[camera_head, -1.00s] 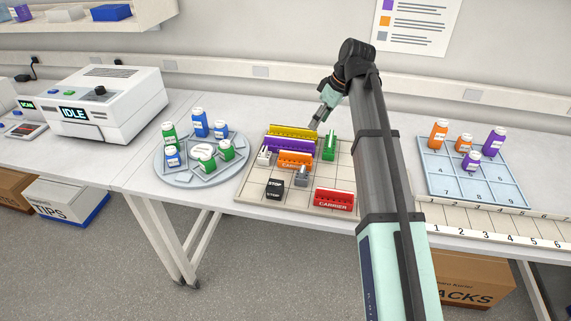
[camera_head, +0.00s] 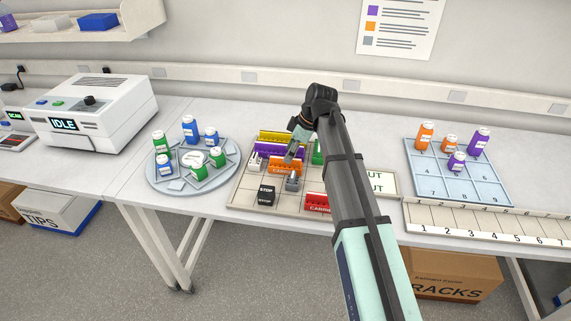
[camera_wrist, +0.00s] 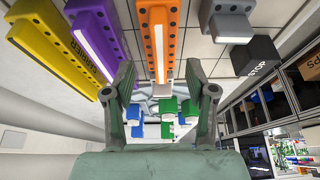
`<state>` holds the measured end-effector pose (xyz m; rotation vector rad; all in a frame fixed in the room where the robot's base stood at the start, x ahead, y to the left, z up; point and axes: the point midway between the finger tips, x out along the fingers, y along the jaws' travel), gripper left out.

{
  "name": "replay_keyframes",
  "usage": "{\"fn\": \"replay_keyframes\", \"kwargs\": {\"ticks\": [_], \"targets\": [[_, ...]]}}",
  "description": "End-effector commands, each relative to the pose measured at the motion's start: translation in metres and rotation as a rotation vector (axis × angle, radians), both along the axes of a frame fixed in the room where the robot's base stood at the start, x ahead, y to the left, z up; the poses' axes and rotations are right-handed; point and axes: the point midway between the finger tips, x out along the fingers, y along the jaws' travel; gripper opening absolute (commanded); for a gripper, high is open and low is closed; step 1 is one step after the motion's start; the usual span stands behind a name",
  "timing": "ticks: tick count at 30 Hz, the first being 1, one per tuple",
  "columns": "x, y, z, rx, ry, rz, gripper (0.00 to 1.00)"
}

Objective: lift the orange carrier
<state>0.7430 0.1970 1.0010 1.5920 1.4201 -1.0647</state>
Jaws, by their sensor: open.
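The orange carrier (camera_head: 285,167) lies on the gridded board (camera_head: 240,196), in front of the purple carrier (camera_head: 284,152) and behind a grey block (camera_head: 292,184). In the wrist view the orange carrier (camera_wrist: 159,42) runs from the top edge down toward the space between my fingers. My gripper (camera_head: 292,154) is above the board, over the purple and orange carriers in the head view. In the wrist view my gripper (camera_wrist: 160,82) is open, with one finger on each side of the orange carrier's near end. I cannot tell whether they touch it.
A yellow carrier (camera_head: 283,136) stands behind the purple one. A black STOP block (camera_head: 266,195) stands front left. A round rack of bottles (camera_head: 183,186) is left of the board.

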Motion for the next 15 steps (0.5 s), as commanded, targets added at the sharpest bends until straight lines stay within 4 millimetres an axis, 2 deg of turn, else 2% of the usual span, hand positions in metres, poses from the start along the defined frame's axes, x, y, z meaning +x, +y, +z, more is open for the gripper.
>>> {"fn": "replay_keyframes", "kwargs": {"ticks": [10,15], "targets": [[0.000,0.008,-0.017,0.000,0.001,-0.001,0.56],[0.001,0.016,-0.034,-0.001,0.002,0.000,0.56]]}}
